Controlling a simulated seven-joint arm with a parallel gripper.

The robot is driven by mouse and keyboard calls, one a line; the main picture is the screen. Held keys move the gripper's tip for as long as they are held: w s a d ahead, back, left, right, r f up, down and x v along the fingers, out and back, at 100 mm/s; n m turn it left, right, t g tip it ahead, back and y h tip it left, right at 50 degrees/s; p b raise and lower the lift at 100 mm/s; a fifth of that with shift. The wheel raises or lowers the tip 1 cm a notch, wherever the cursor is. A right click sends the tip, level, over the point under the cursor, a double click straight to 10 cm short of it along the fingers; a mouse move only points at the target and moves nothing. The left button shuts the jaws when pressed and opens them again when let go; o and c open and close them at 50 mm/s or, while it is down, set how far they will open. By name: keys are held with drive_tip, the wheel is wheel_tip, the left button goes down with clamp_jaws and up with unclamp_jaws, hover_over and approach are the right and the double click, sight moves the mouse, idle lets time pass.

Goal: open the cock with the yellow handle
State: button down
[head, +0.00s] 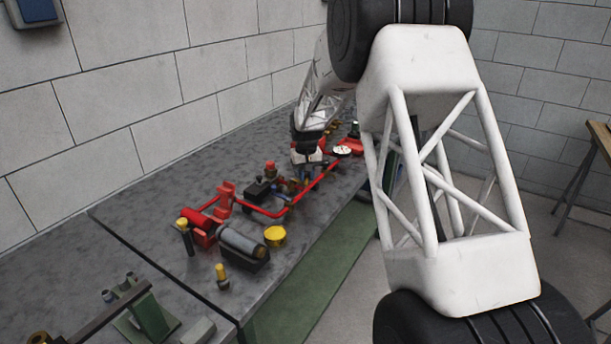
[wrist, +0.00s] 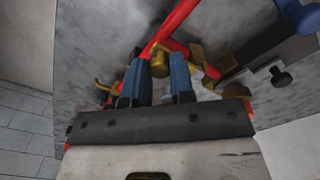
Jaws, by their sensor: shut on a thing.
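In the wrist view, my gripper (wrist: 160,72) has its two blue fingers around a dull yellow piece (wrist: 159,62) beside a red pipe. This piece looks like the yellow handle of the cock, and its lower part is hidden between the fingers. The fingers are shut on it. In the head view, my gripper (head: 298,180) is low over the pumpset, at the red pipework. The handle cannot be made out clearly there, because the gripper and small fittings crowd it.
The red pipe (head: 325,172) runs along the grey bench (head: 130,200). A grey motor (head: 243,245) and a yellow round part (head: 275,236) stand nearer. More brass fittings (wrist: 213,88) sit close to the fingers' right. A wall stands behind the bench.

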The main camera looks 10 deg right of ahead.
sight(306, 176)
drive_tip(key=c, duration=1)
unclamp_jaws()
drive_tip(key=shift+r, duration=0.15)
drive_tip(key=shift+r, duration=3.8)
